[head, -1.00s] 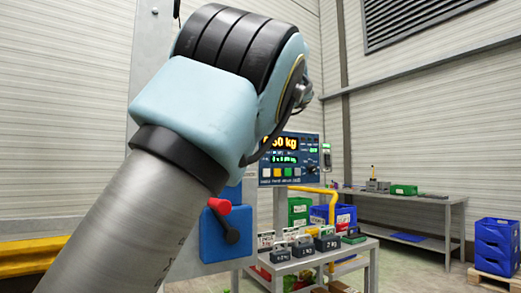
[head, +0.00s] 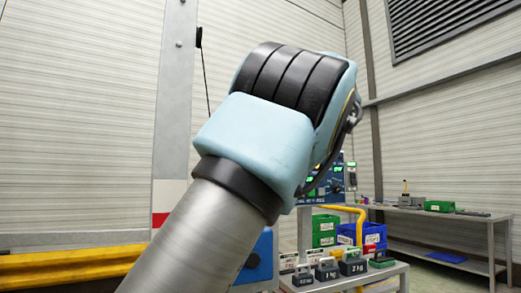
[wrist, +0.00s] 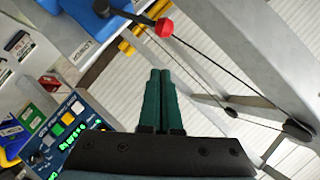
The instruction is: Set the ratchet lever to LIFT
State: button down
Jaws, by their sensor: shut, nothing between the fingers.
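The ratchet lever is a black bar with a red ball knob (wrist: 164,27) in the wrist view. It sticks out from a blue housing (wrist: 76,12) at the top of that view. In the head view, part of the blue housing (head: 264,250) shows behind my arm, with a black knob (head: 252,261) on it; the red knob is hidden there. My gripper (wrist: 160,73) has dark green fingers pressed together and empty. In the wrist view, the red knob lies beyond the fingertips, apart from them. My arm hides the gripper in the head view.
A control panel (wrist: 62,140) with coloured buttons lies left of the fingers in the wrist view. A cable (wrist: 200,52) runs past the red knob. A weights table (head: 330,283), a workbench (head: 460,216) and a yellow rail (head: 70,266) show in the head view.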

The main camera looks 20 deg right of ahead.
jog(key=v, duration=0.5)
jog(key=shift+s+d, duration=0.15)
dwell(0.3)
